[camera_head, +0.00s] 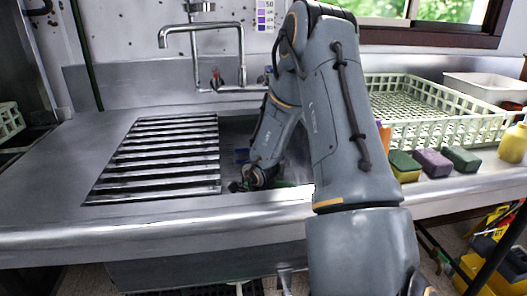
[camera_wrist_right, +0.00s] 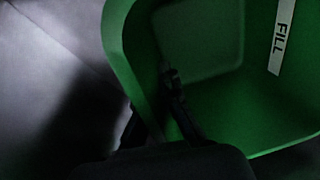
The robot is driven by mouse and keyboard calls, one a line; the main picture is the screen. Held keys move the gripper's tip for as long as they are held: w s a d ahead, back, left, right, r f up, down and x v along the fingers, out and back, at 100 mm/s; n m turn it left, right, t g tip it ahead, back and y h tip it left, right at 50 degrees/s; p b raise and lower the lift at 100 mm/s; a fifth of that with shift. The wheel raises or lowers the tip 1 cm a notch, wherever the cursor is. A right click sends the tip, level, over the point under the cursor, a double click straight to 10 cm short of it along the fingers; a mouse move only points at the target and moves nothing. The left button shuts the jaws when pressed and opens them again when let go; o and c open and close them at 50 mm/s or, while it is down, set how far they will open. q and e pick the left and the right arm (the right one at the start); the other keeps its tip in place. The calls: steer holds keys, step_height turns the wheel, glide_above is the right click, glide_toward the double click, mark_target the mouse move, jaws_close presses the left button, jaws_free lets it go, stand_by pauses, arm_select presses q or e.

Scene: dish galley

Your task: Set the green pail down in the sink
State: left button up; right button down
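The green pail (camera_wrist_right: 225,105) fills much of the right wrist view, with a white label reading "FILL" on its inner wall. My right gripper (camera_wrist_right: 153,108) straddles the pail's near-left wall, one finger inside and one outside, and looks shut on it. In the head view my right arm reaches down into the sink basin (camera_head: 232,127), and my right gripper (camera_head: 240,185) is low near the front edge. Only a sliver of the pail (camera_head: 284,184) shows there; my arm hides the rest. I cannot tell whether the pail touches the sink floor. My left gripper is out of view.
A ribbed drainboard (camera_head: 165,150) lies left of the basin, with a faucet (camera_head: 200,40) behind. Right are a pale dish rack (camera_head: 440,132), several sponges (camera_head: 433,162), a yellow bottle (camera_head: 513,143) and a white tub (camera_head: 485,88).

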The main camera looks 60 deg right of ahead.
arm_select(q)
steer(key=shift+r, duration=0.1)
arm_select(e)
steer(key=c, duration=2)
jaws_free()
steer(key=shift+f, duration=0.1)
steer(key=shift+c, duration=0.2)
steer(key=o, duration=0.5)
arm_select(q)
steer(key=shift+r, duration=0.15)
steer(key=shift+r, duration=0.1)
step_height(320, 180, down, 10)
steer(key=p, duration=0.2)
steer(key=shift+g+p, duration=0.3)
steer(key=shift+p, duration=0.05)
arm_select(e)
steer(key=r, duration=0.8)
steer(key=a+r, duration=0.1)
steer(key=r, duration=0.3)
steer(key=shift+s+a+r, duration=0.1)
steer(key=shift+s, duration=0.1)
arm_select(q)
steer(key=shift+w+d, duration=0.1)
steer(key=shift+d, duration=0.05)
